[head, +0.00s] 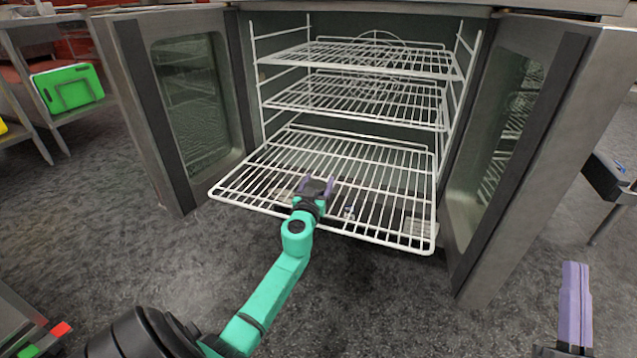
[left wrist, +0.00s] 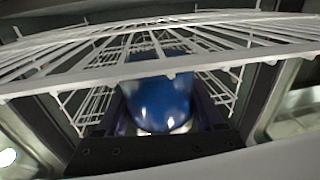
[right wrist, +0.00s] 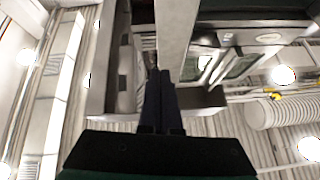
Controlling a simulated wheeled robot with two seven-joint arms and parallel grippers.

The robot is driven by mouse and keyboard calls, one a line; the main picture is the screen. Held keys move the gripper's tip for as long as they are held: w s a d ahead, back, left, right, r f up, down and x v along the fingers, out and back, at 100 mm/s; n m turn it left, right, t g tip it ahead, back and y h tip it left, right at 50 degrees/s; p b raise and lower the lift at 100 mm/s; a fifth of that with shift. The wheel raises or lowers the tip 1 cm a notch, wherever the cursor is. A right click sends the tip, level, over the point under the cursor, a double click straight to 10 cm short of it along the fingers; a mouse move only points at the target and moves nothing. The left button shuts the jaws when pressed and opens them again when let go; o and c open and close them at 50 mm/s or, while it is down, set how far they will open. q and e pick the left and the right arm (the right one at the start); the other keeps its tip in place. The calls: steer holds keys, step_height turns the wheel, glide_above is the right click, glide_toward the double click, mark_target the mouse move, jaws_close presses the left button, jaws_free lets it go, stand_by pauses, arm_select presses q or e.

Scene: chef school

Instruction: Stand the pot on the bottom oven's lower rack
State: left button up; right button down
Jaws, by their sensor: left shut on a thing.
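The oven stands open with its lower rack (head: 385,230) extended out past the door frame. My left gripper (head: 315,184) is at the front part of this rack. In the left wrist view it is shut on a glossy, rounded blue thing, which I take for the pot (left wrist: 158,105). A rack bar crosses in front of the pot's upper part there. The pot cannot be made out clearly in the head view, so its tilt and contact with the rack are uncertain. My right gripper (head: 575,300) is at the lower right, shut and empty, away from the oven.
Above the lower rack are a middle rack (head: 360,97) and an upper rack (head: 375,55). The open left door (head: 190,100) and right door (head: 520,130) flank the opening. A shelf with a green case (head: 68,88) stands at the left. The floor in front is clear.

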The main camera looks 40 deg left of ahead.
arm_select(q)
steer(key=o, duration=1.5)
arm_select(e)
step_height(320, 180, up, 2)
steer(key=shift+s+d+t, duration=0.15)
steer(key=shift+t, duration=0.15)
